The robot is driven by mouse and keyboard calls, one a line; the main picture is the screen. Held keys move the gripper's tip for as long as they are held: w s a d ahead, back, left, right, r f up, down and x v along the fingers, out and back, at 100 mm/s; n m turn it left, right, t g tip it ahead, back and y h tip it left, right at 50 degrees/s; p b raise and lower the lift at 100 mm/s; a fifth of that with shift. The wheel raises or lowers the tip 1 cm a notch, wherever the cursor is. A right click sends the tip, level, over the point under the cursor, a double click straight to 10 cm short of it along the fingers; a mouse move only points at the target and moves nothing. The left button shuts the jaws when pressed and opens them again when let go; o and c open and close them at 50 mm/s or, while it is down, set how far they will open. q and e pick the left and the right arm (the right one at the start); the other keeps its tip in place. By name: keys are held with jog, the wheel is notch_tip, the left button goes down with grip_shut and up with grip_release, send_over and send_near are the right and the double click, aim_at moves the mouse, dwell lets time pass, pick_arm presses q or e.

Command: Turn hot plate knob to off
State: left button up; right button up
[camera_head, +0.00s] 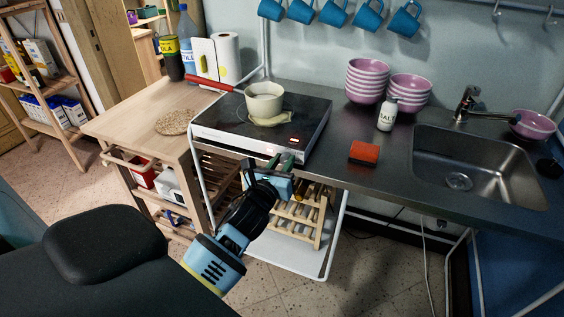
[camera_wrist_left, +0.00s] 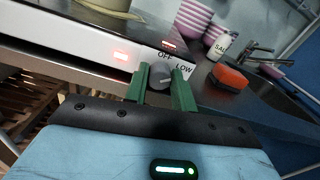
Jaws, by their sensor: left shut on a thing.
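The hot plate (camera_head: 313,118) sits on the counter with a black top and a pale front panel. A cream pot (camera_head: 264,100) with a red handle stands on it. In the left wrist view, the grey knob (camera_wrist_left: 160,76) is on the front panel, with the labels OFF and LOW beside it. A red light glows on the panel left of the knob. My left gripper (camera_head: 282,160) is at the panel's front right. Its green fingers, also in the left wrist view (camera_wrist_left: 164,90), are shut on the knob, one on each side. My right gripper is not in view.
A red-orange sponge (camera_head: 364,152), a white salt bottle (camera_head: 387,114) and stacked pink bowls (camera_head: 368,80) stand right of the hot plate. The sink (camera_head: 478,170) is farther right. A wooden cart (camera_head: 142,121) stands left. A wooden rack (camera_head: 302,215) is below the counter.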

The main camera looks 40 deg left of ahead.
pick_arm(q)
jog(key=n+p, duration=0.1)
jog(key=n, duration=0.3)
jog(key=shift+r, duration=0.1)
jog(key=n+p, duration=0.1)
jog(key=n, duration=0.3)
jog(key=shift+a+f+n+p, duration=0.1)
jog(key=shift+n+p, duration=0.1)
jog(key=shift+n, duration=0.6)
jog(key=shift+f+n+p, duration=0.1)
jog(key=shift+n+p, duration=0.05)
jog(key=shift+n, duration=0.65)
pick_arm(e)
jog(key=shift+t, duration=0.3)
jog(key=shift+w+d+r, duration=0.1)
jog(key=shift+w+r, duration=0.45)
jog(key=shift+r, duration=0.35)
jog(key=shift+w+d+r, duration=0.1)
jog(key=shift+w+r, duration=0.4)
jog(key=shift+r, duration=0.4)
pick_arm(q)
jog(key=o, duration=1)
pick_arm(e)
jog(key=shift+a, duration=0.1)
pick_arm(q)
jog(key=shift+f, duration=0.15)
